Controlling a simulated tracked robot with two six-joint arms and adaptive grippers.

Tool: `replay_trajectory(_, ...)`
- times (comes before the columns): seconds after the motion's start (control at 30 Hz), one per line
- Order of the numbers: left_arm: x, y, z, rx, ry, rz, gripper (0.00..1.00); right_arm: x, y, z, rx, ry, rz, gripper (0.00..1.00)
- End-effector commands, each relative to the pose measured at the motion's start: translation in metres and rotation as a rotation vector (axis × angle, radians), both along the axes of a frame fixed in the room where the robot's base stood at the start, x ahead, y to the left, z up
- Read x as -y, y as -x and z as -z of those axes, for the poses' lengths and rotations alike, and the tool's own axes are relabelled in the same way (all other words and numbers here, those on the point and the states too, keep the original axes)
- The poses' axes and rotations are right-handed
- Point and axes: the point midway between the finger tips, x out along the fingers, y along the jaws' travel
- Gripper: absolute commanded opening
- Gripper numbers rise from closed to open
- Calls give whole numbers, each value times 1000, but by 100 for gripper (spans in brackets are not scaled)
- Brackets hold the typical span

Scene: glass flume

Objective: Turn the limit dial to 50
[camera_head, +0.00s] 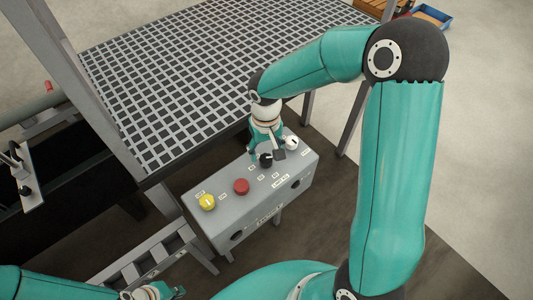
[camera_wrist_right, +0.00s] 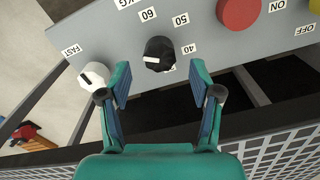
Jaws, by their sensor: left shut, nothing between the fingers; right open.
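The limit dial is a black knob (camera_wrist_right: 159,54) on a grey control box (camera_head: 222,228). Its white mark points to the left in the right wrist view. The labels 60, 50 and 40 stand around it, and the mark is on none of them. In the head view the dial (camera_head: 266,160) is partly covered by my right gripper (camera_head: 268,152). In the right wrist view my right gripper (camera_wrist_right: 160,78) is open, its fingers apart on either side just short of the dial, holding nothing. My left gripper (camera_head: 155,291) is shut and empty at the bottom edge of the head view.
A white knob (camera_wrist_right: 94,76) marked FAST sits close to the left finger in the right wrist view. A red button (camera_head: 241,186) and a yellow knob (camera_head: 207,202) share the box top. A grating platform (camera_head: 190,70) stands behind the box.

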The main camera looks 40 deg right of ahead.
Motion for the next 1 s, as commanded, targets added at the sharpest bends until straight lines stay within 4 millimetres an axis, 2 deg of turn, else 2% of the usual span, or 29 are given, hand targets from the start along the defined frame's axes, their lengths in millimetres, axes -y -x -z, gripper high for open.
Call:
replay_trajectory(0.2, 0, 0, -3, 0, 0, 0, 0, 0, 0, 26, -2, 0, 0, 64)
replay_trajectory(0.6, 0, 0, -3, 0, 0, 0, 0, -1, 0, 33, 0, 0, 0, 64)
replay_trajectory(0.93, 0, 0, -3, 0, 0, 0, 0, -1, 0, 32, 1, -1, 0, 9)
replay_trajectory(0.97, 0, 0, -3, 0, 0, 0, 0, -1, 0, 32, 1, -1, -1, 5)
replay_trajectory(1.0, 0, 0, -3, 0, 0, 0, 0, -1, 0, 32, 1, -1, -1, 5)
